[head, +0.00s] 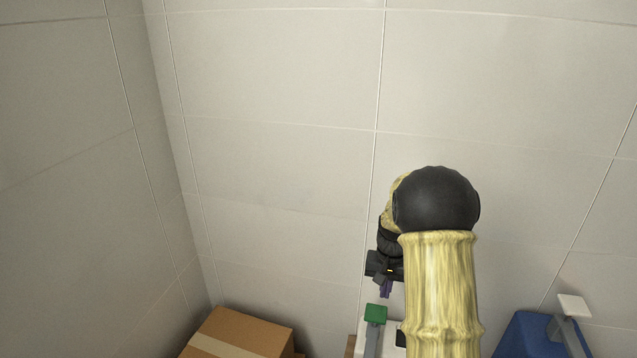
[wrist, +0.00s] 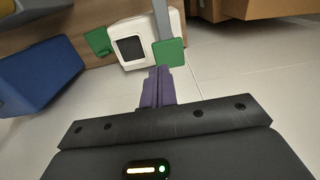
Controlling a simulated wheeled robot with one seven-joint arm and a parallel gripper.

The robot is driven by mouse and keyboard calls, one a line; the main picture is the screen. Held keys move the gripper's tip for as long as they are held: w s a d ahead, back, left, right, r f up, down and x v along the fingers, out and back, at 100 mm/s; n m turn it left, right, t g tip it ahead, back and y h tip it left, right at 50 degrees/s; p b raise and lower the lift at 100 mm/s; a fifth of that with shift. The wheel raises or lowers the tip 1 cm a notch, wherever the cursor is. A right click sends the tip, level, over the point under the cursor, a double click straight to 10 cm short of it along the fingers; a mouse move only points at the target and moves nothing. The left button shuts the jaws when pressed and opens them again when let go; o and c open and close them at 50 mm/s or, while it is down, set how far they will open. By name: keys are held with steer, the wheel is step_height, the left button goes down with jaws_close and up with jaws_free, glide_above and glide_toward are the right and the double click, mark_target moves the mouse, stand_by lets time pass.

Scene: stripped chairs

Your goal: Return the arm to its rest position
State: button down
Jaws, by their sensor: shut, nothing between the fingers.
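My gripper (head: 386,289) shows in the head view beside my raised arm, above a green-topped lever. In the wrist view its purple fingers (wrist: 161,82) are shut together with nothing between them. Their tips point toward a white box with a dark panel (wrist: 130,48) and a green pad (wrist: 168,52) on a grey bar. In the head view my arm hides part of the white box (head: 365,328).
A cardboard box (head: 240,335) stands at the lower left, by the tiled wall (head: 280,90). A blue object (head: 522,335) and a grey lever with a white top (head: 573,305) are at the lower right. The space before the upper wall is clear.

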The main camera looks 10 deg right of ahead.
steer(key=s+a+r+n+t+b, duration=0.1)
steer(key=s+a, duration=0.4)
steer(key=s, duration=0.5)
steer(key=s+a+r+n+t+b, duration=0.1)
steer(key=s+a, duration=0.4)
steer(key=s, duration=0.5)
steer(key=shift+s+r+n+t+b, duration=0.2)
steer(key=shift+r+n+t+b, duration=0.15)
steer(key=shift+r+n, duration=0.7)
steer(key=shift+f, duration=0.15)
steer(key=shift+w+a, duration=0.1)
